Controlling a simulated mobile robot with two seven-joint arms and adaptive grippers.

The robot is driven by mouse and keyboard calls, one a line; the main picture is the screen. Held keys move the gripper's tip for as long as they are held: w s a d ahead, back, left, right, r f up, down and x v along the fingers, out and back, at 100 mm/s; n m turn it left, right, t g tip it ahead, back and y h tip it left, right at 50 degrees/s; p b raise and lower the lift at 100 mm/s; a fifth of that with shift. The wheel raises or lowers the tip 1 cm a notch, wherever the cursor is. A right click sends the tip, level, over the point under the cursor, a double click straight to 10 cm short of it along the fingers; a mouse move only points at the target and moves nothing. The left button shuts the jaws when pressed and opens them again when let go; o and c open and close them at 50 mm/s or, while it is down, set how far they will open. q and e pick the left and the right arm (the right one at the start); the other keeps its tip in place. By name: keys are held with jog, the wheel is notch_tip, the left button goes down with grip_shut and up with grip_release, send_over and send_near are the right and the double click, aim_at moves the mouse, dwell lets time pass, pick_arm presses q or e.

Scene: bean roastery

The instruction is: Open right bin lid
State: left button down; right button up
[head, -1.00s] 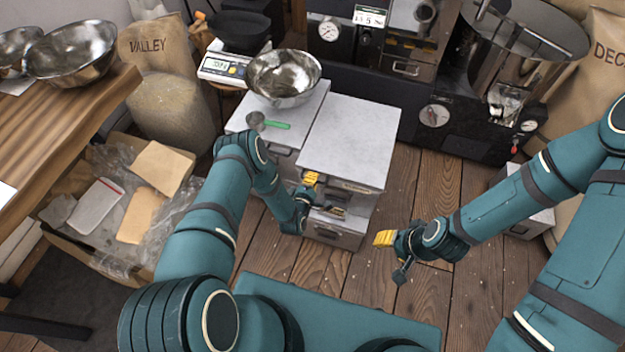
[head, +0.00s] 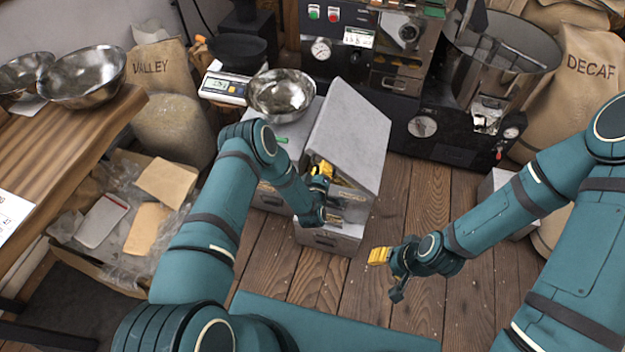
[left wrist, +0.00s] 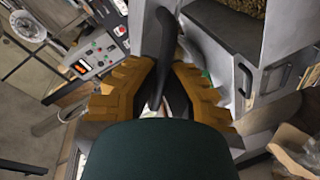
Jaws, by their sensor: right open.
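The right bin lid (head: 350,130) is a grey panel, tilted with its front edge raised above the right bin (head: 330,237). My left gripper (head: 322,172) is at the lid's front edge. In the left wrist view, the yellow fingers of my left gripper (left wrist: 165,82) close in on a dark curved handle (left wrist: 166,45) from both sides. Brown beans (left wrist: 242,6) show inside a bin at the top of that view. My right gripper (head: 379,256) is open and empty, above the floor right of the bin. My left arm hides part of the left bin.
A metal bowl (head: 281,92) and a green-handled scoop (head: 282,140) are on the left bin. A scale (head: 223,87) stands behind. The black roaster (head: 430,125) is behind on the right. An open box of packaging (head: 110,215) lies left.

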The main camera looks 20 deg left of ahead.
pick_arm(q)
jog(key=d+r+m+t+y+b, duration=0.1)
jog(key=d+r+m, duration=0.4)
jog(key=d, duration=0.6)
jog(key=d+r+m+t+b, duration=0.1)
jog(key=d+r+m, duration=0.4)
jog(key=d, duration=0.6)
jog(key=shift+s+r+m+y+b, duration=0.3)
jog(key=shift+s+m+y+b, duration=0.1)
jog(key=shift+s+m+b, duration=0.15)
jog(key=shift+w, duration=0.1)
jog(key=c, duration=1)
grip_release()
jog(key=shift+c, duration=0.2)
jog(key=shift+r, duration=0.1)
notch_tip(320, 180, up, 10)
